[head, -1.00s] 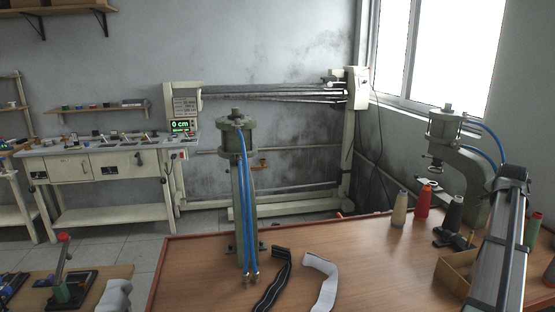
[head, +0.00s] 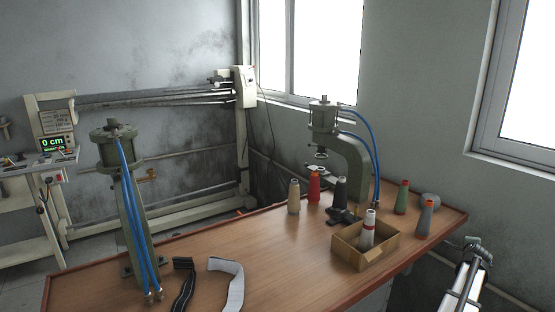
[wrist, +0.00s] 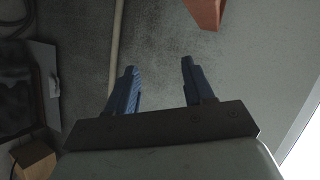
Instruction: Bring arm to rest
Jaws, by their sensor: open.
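My gripper (wrist: 161,88) shows in the wrist view with its two blue fingers spread apart and nothing between them. Behind the fingers are a grey textured surface and a pale bar. In the head view part of my arm (head: 466,285) shows at the lower right, beyond the table's right end. The gripper itself cannot be made out there.
The wooden table (head: 300,240) carries two green presses (head: 125,200) (head: 345,150), several thread cones (head: 314,187), two straps (head: 226,283) and a cardboard box (head: 372,259) holding a white cone. A window (head: 330,45) is behind.

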